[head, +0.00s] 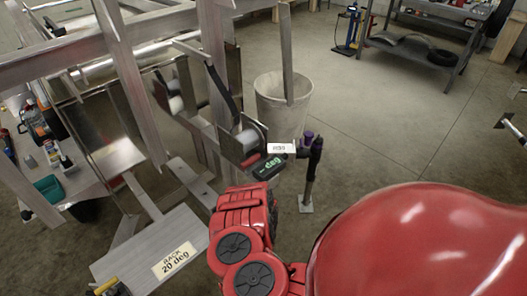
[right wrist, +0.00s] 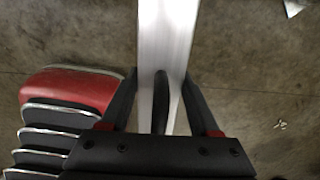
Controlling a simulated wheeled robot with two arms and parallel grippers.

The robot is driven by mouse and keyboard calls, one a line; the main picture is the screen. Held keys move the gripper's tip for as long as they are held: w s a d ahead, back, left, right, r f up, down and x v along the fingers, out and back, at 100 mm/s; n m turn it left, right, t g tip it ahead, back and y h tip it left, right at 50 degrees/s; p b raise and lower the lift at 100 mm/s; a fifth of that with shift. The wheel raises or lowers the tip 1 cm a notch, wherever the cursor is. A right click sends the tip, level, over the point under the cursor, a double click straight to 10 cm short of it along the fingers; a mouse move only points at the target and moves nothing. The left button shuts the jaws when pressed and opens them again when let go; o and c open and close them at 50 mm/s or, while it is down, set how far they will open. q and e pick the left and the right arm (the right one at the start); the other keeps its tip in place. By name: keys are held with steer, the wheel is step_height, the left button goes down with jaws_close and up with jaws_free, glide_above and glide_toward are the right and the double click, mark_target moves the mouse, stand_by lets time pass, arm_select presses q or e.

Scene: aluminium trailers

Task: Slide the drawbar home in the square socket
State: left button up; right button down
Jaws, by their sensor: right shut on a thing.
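In the right wrist view my right gripper (right wrist: 158,100) has one dark finger on each side of a flat, pale aluminium bar, the drawbar (right wrist: 167,35). It is shut on the bar, which runs away from it over bare floor; its far end is cut off by the frame. An aluminium trailer frame (head: 125,90) fills the left side of the head view. I cannot tell the square socket on it. My left gripper is not in view.
A label reading "20 deg" marks a flat plate (head: 130,250) at lower left. A pale bin (head: 268,100) stands behind the frame.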

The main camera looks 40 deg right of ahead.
steer(key=shift+w+r, duration=0.1)
steer(key=shift+w, duration=1.35)
steer(key=shift+w+a, duration=0.1)
steer(key=shift+w, duration=0.2)
steer(key=shift+w+a+b, duration=0.15)
steer(key=shift+w+b, duration=0.2)
steer(key=shift+w, duration=0.85)
steer(key=shift+w+a+b, duration=0.1)
steer(key=shift+w+b, duration=1.15)
steer(key=shift+w, duration=0.4)
steer(key=shift+w+a+b, duration=0.1)
steer(key=shift+w+b, duration=0.95)
steer(key=shift+w, duration=0.1)
steer(key=shift+w+a+b, duration=0.1)
steer(key=shift+w+b, duration=1.4)
steer(key=shift+b, duration=0.25)
steer(key=shift+w+a+b, duration=0.1)
steer(key=shift+w+b, duration=0.4)
steer(key=shift+b, duration=0.3)
